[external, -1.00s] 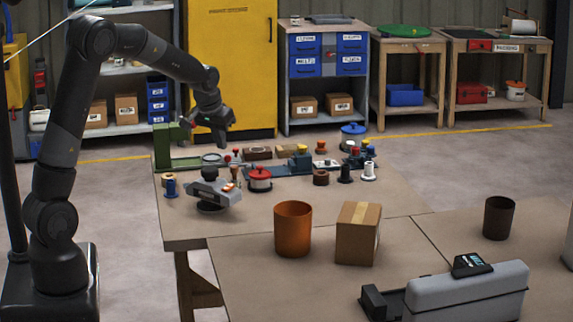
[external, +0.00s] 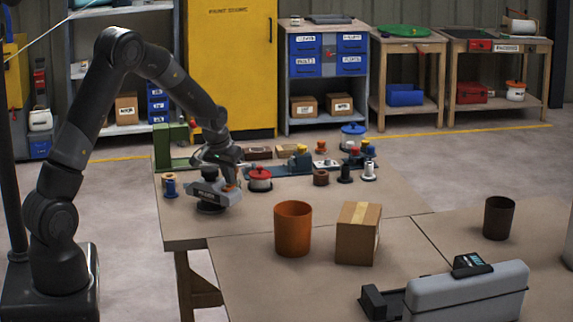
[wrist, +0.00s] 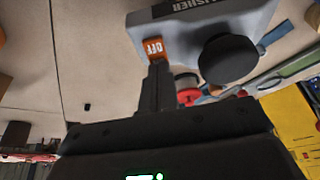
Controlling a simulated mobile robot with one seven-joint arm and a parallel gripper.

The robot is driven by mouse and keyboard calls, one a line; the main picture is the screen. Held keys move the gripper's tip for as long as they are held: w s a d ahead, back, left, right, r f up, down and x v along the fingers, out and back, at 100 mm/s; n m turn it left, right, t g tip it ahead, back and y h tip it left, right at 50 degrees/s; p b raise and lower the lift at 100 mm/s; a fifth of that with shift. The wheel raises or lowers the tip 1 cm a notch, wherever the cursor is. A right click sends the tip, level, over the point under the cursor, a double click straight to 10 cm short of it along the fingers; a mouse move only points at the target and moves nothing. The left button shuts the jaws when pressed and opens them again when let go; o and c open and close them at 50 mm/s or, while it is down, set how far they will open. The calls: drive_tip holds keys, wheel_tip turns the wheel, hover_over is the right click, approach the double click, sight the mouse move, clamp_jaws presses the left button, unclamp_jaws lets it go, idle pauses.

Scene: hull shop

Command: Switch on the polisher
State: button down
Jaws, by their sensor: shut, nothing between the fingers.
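The polisher (external: 207,190) is a grey hand tool on a round black pad near the left edge of the table. In the wrist view its grey body (wrist: 195,35) carries a dark name label and a black round knob (wrist: 228,58). Its orange switch (wrist: 152,47) reads OFF. My gripper (wrist: 155,68) is shut and empty, with its fingertips right at the near edge of the switch. I cannot tell whether they touch it. In the external view my gripper (external: 229,181) is low over the right end of the polisher and partly hides it.
A red-lidded pot (external: 260,180) stands close to the right of the polisher. Spools, including a blue one (external: 170,189), and several small parts stand around and behind it. An orange cup (external: 293,230) and a cardboard box (external: 358,234) are in front. Table between is clear.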

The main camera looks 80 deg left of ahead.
drive_tip(key=shift+w+a+f+g+h, duration=0.1)
drive_tip(key=shift+a+f+g+h, duration=0.05)
drive_tip(key=shift+f+g+h, duration=0.15)
idle(0.4)
